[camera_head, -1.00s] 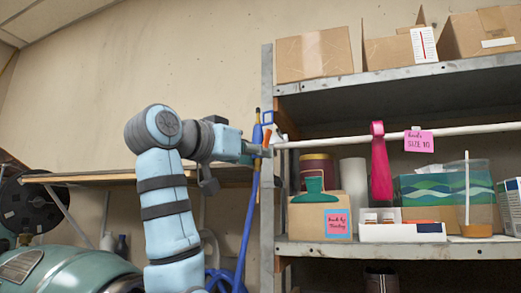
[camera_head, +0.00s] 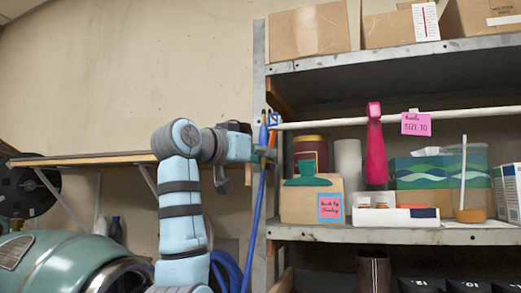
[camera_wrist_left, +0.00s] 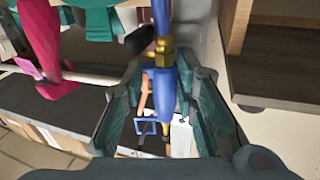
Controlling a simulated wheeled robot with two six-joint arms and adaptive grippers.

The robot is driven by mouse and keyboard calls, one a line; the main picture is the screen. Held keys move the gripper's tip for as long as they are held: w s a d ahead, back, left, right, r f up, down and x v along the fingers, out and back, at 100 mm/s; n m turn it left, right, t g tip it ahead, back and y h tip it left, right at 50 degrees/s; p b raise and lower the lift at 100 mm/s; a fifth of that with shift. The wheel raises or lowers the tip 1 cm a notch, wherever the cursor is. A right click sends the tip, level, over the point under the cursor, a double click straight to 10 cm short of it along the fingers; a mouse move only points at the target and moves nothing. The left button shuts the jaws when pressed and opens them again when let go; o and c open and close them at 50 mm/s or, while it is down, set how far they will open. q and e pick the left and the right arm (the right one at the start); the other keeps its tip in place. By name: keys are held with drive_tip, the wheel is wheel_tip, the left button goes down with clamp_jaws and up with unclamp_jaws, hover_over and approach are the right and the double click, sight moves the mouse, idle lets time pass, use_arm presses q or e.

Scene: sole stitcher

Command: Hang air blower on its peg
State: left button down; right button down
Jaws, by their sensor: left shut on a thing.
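The air blower (camera_head: 263,133) is a slim blue tool with a blue hose (camera_head: 254,215) hanging below it. My left gripper (camera_head: 264,152) is shut on it beside the shelf's left post, near the left end of a pale rail. In the left wrist view the blue body (camera_wrist_left: 163,88) with a brass fitting (camera_wrist_left: 161,52) lies between the fingers of my left gripper (camera_wrist_left: 163,112). A blue square loop (camera_wrist_left: 147,127) and a white tag (camera_wrist_left: 181,138) show beyond it. I cannot make out a separate peg. My right gripper is not in view.
The metal shelf (camera_head: 380,232) holds a cardboard box (camera_head: 297,205), a green-patterned box (camera_head: 420,174) and other containers. A pink tool (camera_head: 375,150) and a pink tag (camera_head: 416,124) hang on the rail (camera_head: 460,115). A wooden shelf (camera_head: 85,160) stands behind my arm.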

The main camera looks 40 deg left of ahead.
use_arm(q)
drive_tip(key=shift+s+d+r, duration=0.1)
drive_tip(key=shift+s+r, duration=0.05)
drive_tip(key=shift+s, duration=0.1)
drive_tip(key=c, duration=1.2)
unclamp_jaws()
drive_tip(key=shift+w, duration=0.1)
